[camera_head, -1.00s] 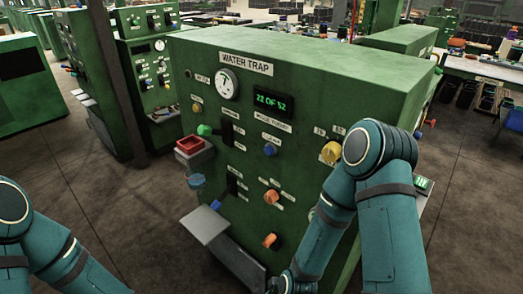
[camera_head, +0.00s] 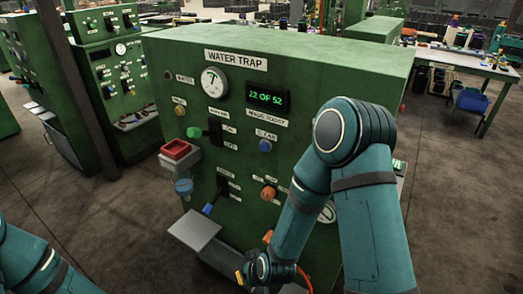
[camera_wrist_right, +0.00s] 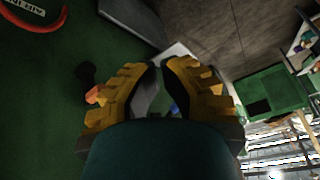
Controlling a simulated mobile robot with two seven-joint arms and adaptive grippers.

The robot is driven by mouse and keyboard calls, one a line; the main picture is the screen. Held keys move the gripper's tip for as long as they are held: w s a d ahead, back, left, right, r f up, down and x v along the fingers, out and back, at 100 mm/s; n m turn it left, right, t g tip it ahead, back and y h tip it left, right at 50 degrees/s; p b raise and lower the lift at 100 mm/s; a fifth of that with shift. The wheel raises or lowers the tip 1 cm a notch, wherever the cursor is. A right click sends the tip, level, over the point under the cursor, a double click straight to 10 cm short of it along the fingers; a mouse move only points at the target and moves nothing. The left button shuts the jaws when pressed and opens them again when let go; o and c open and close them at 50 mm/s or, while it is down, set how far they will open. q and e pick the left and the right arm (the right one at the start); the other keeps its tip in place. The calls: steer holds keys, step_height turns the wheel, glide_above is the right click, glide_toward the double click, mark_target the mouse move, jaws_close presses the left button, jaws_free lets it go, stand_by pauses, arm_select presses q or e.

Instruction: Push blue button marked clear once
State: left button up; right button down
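The blue button (camera_head: 265,145) sits under a label reading CLEAR, on the front of the green WATER TRAP machine (camera_head: 330,75), below the green display (camera_head: 268,99) reading 22 OF 52. It is uncovered and I do not make it out in the right wrist view. My right gripper (camera_head: 243,273) is low in front of the panel, well below the button and apart from it. In the right wrist view its yellow fingers (camera_wrist_right: 160,68) converge with a narrow gap and nothing visible held; whether this counts as shut is unclear. My left gripper is out of view.
An orange knob (camera_head: 268,192) lies below the button, beside my right arm. Open floor lies right of the machine.

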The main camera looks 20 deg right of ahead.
mark_target(264, 147)
steer(key=w+r+n+t+h, duration=0.1)
steer(key=w+r+t, duration=0.3)
steer(key=r, duration=0.4)
steer(key=w+r+n+t+h+b, duration=0.1)
steer(key=w+r+n+t, duration=0.3)
steer(key=r, duration=0.5)
steer(key=w+r+n+t+h+b, duration=0.1)
steer(key=w+r+n+t+h, duration=0.1)
steer(key=r, duration=0.7)
steer(key=w+t, duration=0.1)
steer(key=w, duration=0.1)
steer(key=shift+w+d+r+t, duration=0.2)
steer(key=shift+w+d+t, duration=0.1)
steer(key=shift+w+t, duration=0.1)
steer(key=shift+d, duration=0.1)
steer(key=w+d+b, duration=0.1)
steer(key=w+d, duration=0.4)
steer(key=d, duration=0.1)
steer(key=shift+w+d, duration=0.15)
steer(key=shift+d, duration=0.2)
steer(key=shift+w+d, duration=0.1)
steer(key=shift+w+d, duration=0.2)
steer(key=shift+d, duration=0.05)
